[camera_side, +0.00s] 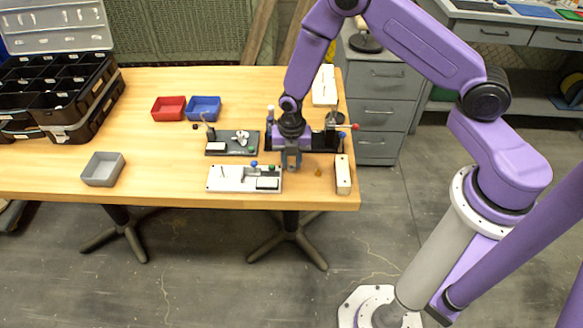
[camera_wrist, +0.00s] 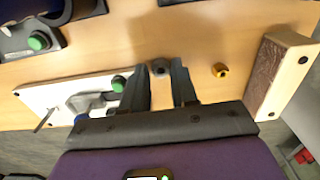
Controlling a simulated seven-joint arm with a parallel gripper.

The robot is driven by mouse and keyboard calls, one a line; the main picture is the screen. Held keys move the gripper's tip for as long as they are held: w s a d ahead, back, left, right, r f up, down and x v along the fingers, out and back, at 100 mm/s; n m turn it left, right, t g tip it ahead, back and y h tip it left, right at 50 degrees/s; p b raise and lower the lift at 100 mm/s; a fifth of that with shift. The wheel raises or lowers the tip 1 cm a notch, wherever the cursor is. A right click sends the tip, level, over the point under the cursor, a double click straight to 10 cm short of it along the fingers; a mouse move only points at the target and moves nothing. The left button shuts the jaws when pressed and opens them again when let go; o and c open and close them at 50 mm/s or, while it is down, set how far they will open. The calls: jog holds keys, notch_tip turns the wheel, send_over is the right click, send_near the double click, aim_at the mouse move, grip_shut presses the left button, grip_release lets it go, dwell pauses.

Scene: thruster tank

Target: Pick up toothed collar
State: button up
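A small dark grey ring-like part (camera_wrist: 159,68) shows in the wrist view between the tips of my gripper (camera_wrist: 160,72). A strip of table shows between the fingers, and I see no contact with the part. A small brass-coloured part (camera_wrist: 220,70) lies on the table right of the fingers; it also shows in the side view (camera_side: 318,172). Both are too small to tell teeth, so I cannot tell which is the toothed collar. In the side view my gripper (camera_side: 291,163) is low over the table, pointing down, and hides the grey part.
A white fixture board (camera_side: 213,183) stands left of my gripper, and a dark board (camera_side: 218,137) behind it. A wood-and-white block (camera_side: 342,174) stands at the table's right edge. Red (camera_side: 168,108), blue (camera_side: 204,107) and grey (camera_side: 103,169) bins stand further left. The front table middle is clear.

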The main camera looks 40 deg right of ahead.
jog(key=shift+f, duration=0.4)
grip_shut()
jog(key=shift+r, duration=0.1)
jog(key=shift+r, duration=0.45)
notch_tip(320, 180, up, 2)
jog(key=shift+r, duration=0.1)
jog(key=s+d+r, duration=0.3)
jog(key=s+r, duration=0.6)
jog(key=s, duration=0.4)
jog(key=shift+s+r, duration=0.35)
